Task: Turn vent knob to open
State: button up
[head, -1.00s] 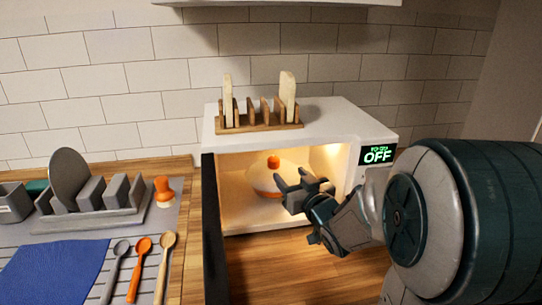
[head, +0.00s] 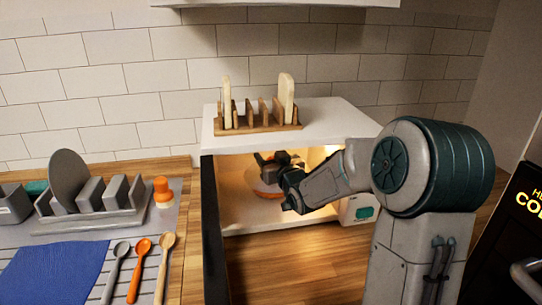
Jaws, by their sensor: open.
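A pale domed cover (head: 262,188) with an orange knob stands inside the open, lit white cabinet (head: 330,115). My gripper (head: 274,161) is open and reaches into the cabinet, in front of and above the cover. The gripper hides most of the knob; only bits of orange show around the fingers. I cannot tell whether the fingers touch the knob or which way it is turned. My arm hides the upper part of the cabinet's right panel. A teal button (head: 364,213) shows lower on that panel.
The dark cabinet door (head: 212,230) stands open at the left. A wooden rack (head: 258,122) with two bread slices sits on top. At left are a grey dish rack (head: 95,218), spoons (head: 142,250), a blue cloth (head: 55,265) and an orange-topped piece (head: 162,190).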

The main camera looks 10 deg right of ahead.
jog(key=c, duration=1)
